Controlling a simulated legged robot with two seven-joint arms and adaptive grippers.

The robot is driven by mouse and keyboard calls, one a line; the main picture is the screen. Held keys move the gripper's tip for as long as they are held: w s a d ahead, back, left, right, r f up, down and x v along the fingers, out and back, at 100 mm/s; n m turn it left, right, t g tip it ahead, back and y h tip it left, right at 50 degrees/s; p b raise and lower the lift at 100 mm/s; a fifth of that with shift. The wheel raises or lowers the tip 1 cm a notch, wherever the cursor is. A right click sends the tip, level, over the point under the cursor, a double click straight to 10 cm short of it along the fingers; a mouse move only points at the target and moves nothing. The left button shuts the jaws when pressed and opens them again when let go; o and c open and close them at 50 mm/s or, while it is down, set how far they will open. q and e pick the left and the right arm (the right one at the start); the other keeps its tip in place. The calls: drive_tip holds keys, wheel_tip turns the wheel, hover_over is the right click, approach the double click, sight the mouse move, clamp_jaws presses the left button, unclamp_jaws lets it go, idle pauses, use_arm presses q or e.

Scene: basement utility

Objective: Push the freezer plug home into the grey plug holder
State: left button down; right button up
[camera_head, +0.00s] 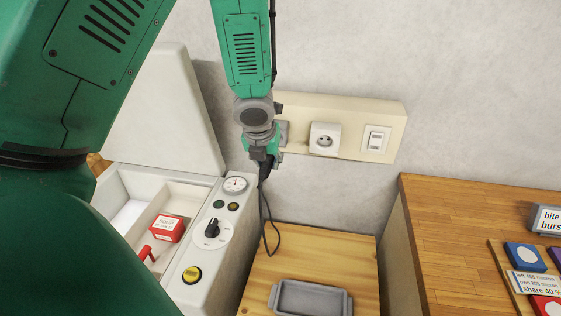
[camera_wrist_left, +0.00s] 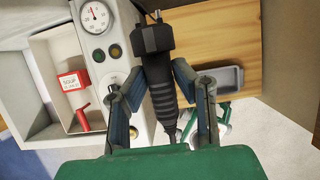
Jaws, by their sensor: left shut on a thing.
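My left gripper (camera_head: 262,155) is in front of the wall in the head view, at the left end of the cream wall panel. In the left wrist view its two fingers (camera_wrist_left: 160,92) are shut on the black freezer plug (camera_wrist_left: 162,75). The plug's wide dark end points away from the wrist. In the head view its black cord (camera_head: 266,220) hangs down in a loop. A grey piece (camera_head: 284,132), seemingly the plug holder, shows at the panel's left end, partly hidden by the gripper. I cannot tell whether the plug touches it. My right gripper is not clearly seen.
A white socket (camera_head: 325,139) and a switch (camera_head: 375,139) sit on the panel. The open white freezer (camera_head: 192,245), with red items inside, stands at the left. A grey tray (camera_head: 345,306) lies on the low wooden top. A wooden counter (camera_head: 450,230) is at right.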

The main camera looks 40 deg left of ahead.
use_arm(q)
drive_tip(key=shift+s+a, duration=0.35)
drive_tip(key=shift+a, duration=0.05)
drive_tip(key=shift+w+a+r+p, duration=0.15)
drive_tip(key=shift+w+a+p, duration=0.2)
drive_tip(key=shift+w+p, duration=0.4)
drive_tip(key=shift+w+a+p, duration=0.45)
drive_tip(key=shift+w, duration=0.2)
drive_tip(key=shift+w+a+p, duration=0.4)
drive_tip(key=shift+w+p, duration=0.05)
drive_tip(key=shift+w, duration=0.2)
drive_tip(key=shift+w+a, duration=0.1)
drive_tip(key=shift+w, duration=0.1)
idle(0.4)
drive_tip(key=shift+w+a, duration=0.55)
drive_tip(key=shift+w, duration=0.3)
drive_tip(key=shift+w+a, duration=0.5)
drive_tip(key=shift+w, duration=0.35)
drive_tip(key=c, duration=1.2)
unclamp_jaws()
